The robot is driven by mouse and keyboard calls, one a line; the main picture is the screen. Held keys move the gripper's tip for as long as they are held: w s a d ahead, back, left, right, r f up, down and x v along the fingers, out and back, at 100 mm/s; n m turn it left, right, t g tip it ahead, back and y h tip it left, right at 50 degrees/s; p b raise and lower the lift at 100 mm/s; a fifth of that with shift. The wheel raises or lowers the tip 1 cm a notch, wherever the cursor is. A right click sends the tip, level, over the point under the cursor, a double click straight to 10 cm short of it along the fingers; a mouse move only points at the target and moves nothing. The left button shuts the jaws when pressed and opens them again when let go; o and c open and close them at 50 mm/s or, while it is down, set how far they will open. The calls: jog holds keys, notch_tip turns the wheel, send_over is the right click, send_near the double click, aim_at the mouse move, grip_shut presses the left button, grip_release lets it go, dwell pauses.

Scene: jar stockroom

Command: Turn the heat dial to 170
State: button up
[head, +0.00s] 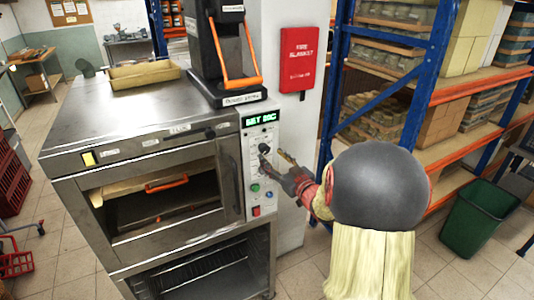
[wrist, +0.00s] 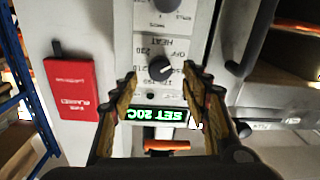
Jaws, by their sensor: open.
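The heat dial (wrist: 160,68) is a round black knob with a light pointer mark on the oven's control panel. In the wrist view, which is upside down, HEAT, OFF and several numbers are printed around it. The dial also shows in the head view (head: 264,147), below the green display (head: 260,117). The display (wrist: 158,115) appears to read SET 20C. My gripper (wrist: 160,76) is open, with one finger on each side of the dial in the wrist view. In the head view my gripper (head: 279,167) is in front of the panel, apparently short of the dial.
The steel oven (head: 150,150) stands at left with an orange-handled opening. A black press (head: 228,55) and a tray (head: 145,74) are on top. A red fire blanket box (head: 299,58) hangs on the pillar. Blue-framed shelves (head: 415,75) and a green bin (head: 480,217) are at right.

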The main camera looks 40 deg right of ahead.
aim_at(266, 151)
jog(key=shift+w+d, duration=0.25)
jog(key=shift+w, duration=0.9)
jog(key=shift+w+d, duration=0.25)
jog(key=shift+w, duration=0.9)
jog(key=c, duration=0.3)
jog(key=c, duration=0.8)
jog(key=shift+c, duration=0.2)
